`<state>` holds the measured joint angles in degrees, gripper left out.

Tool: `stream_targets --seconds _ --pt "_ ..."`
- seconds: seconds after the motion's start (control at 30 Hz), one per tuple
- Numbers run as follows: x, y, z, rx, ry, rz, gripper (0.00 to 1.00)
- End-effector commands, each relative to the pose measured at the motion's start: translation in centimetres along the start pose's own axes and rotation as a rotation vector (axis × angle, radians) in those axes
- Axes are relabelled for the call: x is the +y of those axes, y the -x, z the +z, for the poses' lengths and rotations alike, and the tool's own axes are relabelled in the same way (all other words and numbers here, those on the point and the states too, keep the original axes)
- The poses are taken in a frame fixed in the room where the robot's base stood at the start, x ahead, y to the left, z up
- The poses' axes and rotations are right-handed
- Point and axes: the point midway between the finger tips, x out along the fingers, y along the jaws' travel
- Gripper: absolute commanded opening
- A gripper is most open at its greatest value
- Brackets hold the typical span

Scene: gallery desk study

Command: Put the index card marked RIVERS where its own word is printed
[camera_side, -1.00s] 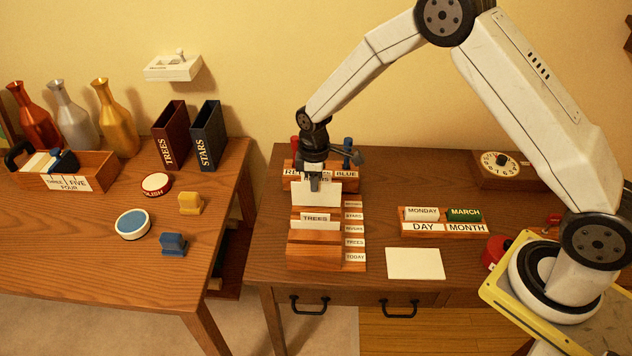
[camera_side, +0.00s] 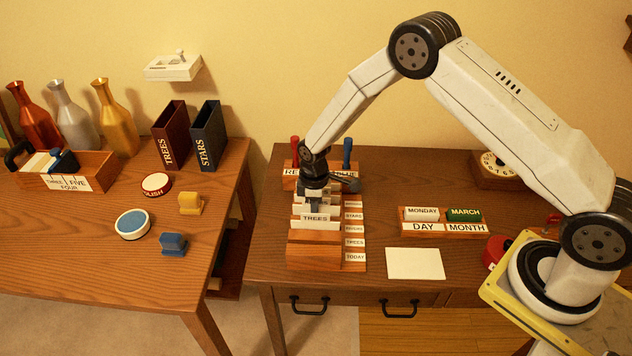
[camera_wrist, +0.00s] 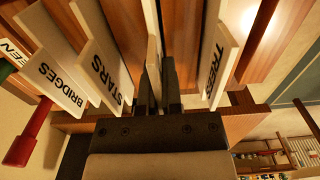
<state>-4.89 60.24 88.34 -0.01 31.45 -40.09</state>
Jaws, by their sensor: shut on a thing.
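A stepped wooden card rack (camera_side: 313,262) stands on the right desk, with word labels down its right side. The label in the middle, between STARS and TREES, seems to read RIVERS (camera_side: 354,229), though it is small. My gripper (camera_side: 315,205) is low over the rack, just behind the standing TREES card (camera_side: 315,219). In the wrist view its fingers (camera_wrist: 162,82) are shut on a white card (camera_wrist: 152,25), seen nearly edge-on between the STARS card (camera_wrist: 103,68) and the TREES card. Its word and its lower edge are hidden.
A BRIDGES card (camera_wrist: 60,75) stands beyond STARS. Behind the rack is a holder with red (camera_side: 295,150) and blue (camera_side: 347,152) pegs. A blank white card (camera_side: 415,263) lies flat to the right, and the DAY/MONTH block (camera_side: 445,229) stands behind it.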

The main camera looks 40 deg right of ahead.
Motion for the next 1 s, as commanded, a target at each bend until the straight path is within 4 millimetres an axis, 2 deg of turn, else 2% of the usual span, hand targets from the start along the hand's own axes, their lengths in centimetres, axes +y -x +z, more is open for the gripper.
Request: stream_targets --seconds 0.5,0.6,0.63,1.0 --pt "-0.01 -0.77 0.01 0.000 0.000 0.000 0.00" --pt "0.00 -0.73 0.00 0.001 0.000 0.000 0.35" --pt "0.00 -0.73 0.00 0.001 0.000 0.000 0.42" --pt "0.01 -0.62 -0.01 0.001 0.000 0.001 0.42"
